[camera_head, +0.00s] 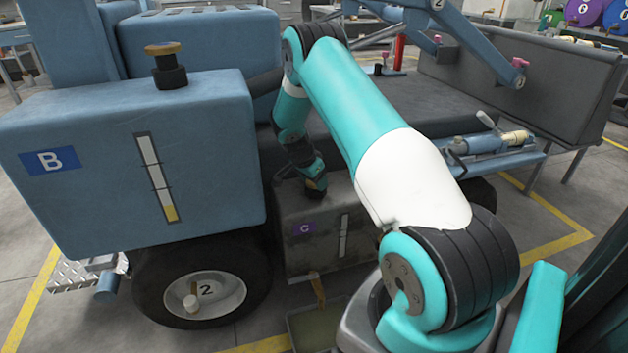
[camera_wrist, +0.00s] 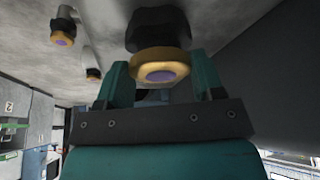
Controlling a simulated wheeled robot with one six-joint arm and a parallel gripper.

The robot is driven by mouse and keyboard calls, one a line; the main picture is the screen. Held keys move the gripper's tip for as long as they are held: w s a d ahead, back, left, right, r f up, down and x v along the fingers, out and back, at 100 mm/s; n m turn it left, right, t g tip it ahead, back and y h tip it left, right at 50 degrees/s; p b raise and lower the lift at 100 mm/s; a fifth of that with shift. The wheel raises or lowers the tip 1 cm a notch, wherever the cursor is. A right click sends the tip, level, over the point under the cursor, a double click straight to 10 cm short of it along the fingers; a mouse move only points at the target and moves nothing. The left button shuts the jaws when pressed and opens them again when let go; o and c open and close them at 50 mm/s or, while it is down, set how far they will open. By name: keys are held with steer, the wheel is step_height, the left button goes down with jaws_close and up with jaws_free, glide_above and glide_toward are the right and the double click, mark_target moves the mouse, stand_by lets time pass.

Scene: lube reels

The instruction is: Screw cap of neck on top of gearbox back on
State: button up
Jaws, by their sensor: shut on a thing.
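The grey gearbox (camera_head: 312,252) with a purple "G" label and a sight gauge sits low between the blue tank and the truck bed in the head view. My gripper (camera_head: 316,190) points down onto its top; it hides the neck there. In the wrist view my gripper (camera_wrist: 160,82) has its teal fingers on both sides of a yellow-rimmed cap (camera_wrist: 137,64) with a purple centre, and is shut on it. The cap lies against a dark neck (camera_wrist: 157,27). I cannot tell whether its thread is engaged.
The blue tank (camera_head: 100,190) marked "B" has its own yellow-topped cap (camera_head: 163,49). A brown strand (camera_head: 318,290) descends from the gearbox toward a pan (camera_head: 312,328). The wheel (camera_head: 205,297) stands left.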

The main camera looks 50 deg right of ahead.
steer(key=m, duration=0.1)
steer(key=m+g+b, duration=0.1)
steer(key=m, duration=0.1)
steer(key=shift+w+f, duration=0.15)
steer(key=shift+w, duration=0.05)
steer(key=shift+m+g+y, duration=0.3)
steer(key=shift+m+g, duration=0.2)
steer(key=shift+m, duration=0.6)
steer(key=shift+w+d+f+m+g+y+b, duration=0.15)
steer(key=shift+m+g+y+b, duration=0.2)
steer(key=shift+m+b, duration=0.5)
steer(key=m, duration=0.2)
steer(key=shift+m+g+y+b, duration=0.25)
steer(key=shift+m+y+b, duration=0.1)
steer(key=shift+b, duration=0.05)
steer(key=shift+r+m, duration=0.25)
steer(key=shift+m, duration=0.15)
